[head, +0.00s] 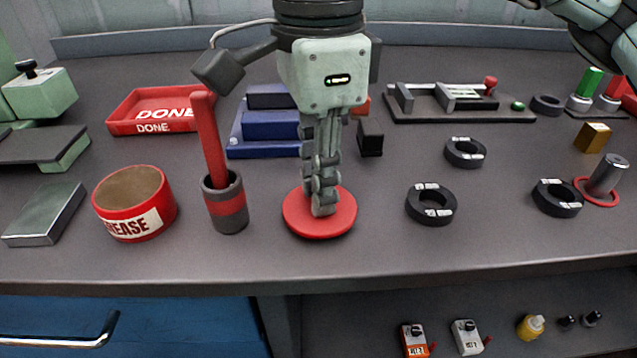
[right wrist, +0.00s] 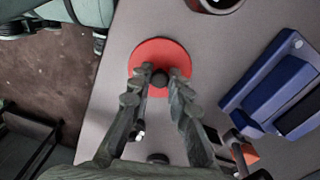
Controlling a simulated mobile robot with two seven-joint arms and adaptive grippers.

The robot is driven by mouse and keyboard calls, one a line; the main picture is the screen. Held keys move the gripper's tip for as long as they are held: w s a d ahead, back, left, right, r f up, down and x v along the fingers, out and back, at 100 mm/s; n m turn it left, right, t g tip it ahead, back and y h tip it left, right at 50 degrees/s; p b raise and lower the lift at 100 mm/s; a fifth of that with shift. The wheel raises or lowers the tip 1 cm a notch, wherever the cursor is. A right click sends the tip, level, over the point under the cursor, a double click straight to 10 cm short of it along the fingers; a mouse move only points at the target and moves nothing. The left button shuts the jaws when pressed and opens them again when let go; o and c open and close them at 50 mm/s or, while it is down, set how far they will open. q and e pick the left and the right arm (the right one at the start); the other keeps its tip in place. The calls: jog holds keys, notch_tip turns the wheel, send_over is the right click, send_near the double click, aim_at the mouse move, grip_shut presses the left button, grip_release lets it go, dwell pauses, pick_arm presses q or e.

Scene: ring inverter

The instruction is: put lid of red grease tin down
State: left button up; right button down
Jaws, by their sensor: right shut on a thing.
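The red lid (head: 300,221) is a flat red disc lying level at or just above the grey worktop, near its front edge. My right gripper (head: 322,205) points down over it, shut on the lid's small dark knob. In the right wrist view the lid (right wrist: 160,53) shows beyond the fingers (right wrist: 160,76), with the dark knob between the fingertips. The open red grease tin (head: 150,231) stands to the left, brown grease inside. My left gripper is not in view.
A dark cup (head: 226,218) with a red-handled tool stands between tin and lid. Behind are a red DONE tray (head: 122,126) and a blue block fixture (head: 250,147). A black ring (head: 430,220) lies to the right, with bare worktop between it and the lid.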

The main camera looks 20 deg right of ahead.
jog(key=shift+f, duration=0.5)
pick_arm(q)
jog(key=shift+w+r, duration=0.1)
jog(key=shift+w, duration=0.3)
pick_arm(e)
jog(key=shift+f, duration=0.1)
jog(key=c, duration=1.7)
grip_release()
jog(key=shift+o, duration=1.2)
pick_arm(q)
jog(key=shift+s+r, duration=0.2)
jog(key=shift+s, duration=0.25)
